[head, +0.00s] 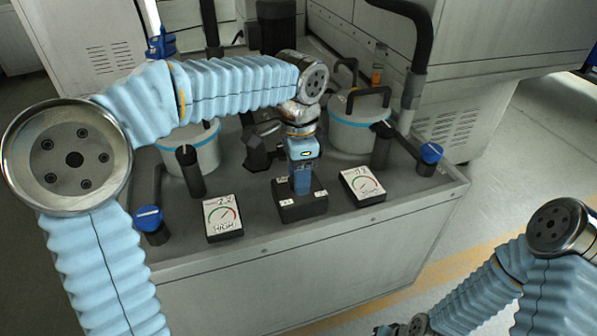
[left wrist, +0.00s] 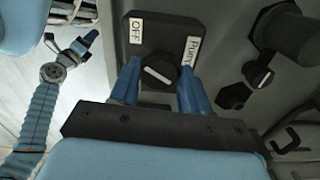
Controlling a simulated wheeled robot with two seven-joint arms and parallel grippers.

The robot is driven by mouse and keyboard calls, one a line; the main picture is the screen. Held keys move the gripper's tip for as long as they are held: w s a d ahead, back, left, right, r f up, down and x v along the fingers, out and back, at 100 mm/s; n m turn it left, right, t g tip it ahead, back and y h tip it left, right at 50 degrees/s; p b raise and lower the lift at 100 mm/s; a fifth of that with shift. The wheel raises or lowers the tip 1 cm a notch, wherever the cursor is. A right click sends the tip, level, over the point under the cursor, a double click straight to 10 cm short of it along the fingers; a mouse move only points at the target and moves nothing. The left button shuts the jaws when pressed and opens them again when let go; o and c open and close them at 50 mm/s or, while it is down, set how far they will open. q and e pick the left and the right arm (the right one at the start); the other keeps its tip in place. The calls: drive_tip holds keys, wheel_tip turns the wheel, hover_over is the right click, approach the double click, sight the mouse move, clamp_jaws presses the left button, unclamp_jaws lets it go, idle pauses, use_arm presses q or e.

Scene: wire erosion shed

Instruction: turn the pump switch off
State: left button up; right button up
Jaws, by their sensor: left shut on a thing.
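The pump switch is a black box (head: 302,208) on the front part of the grey cabinet top, between two gauges. In the left wrist view it carries an "OFF" label (left wrist: 136,31) and a "Pump" label (left wrist: 192,50). Its dark knob (left wrist: 160,74) has a pale bar across its face; I cannot tell clearly which label the bar points to. My left gripper (head: 303,188) points down at the box. Its blue fingers (left wrist: 158,84) stand on either side of the knob, shut on it. My right gripper (left wrist: 84,44) is off to the side over the floor, its opening unclear.
A gauge marked "HIGH" (head: 222,218) lies left of the box, another gauge (head: 362,185) right of it. Blue-topped valves (head: 151,221) (head: 430,153) stand at both sides. White canisters (head: 190,150) (head: 357,120) and pipes stand behind. Open floor lies right of the cabinet.

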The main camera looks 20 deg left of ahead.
use_arm(q)
drive_tip(key=o, duration=1.1)
drive_tip(key=shift+c, duration=0.2)
wheel_tip(320, 180, up, 14)
drive_tip(key=p, duration=0.2)
drive_tip(key=shift+f, duration=0.1)
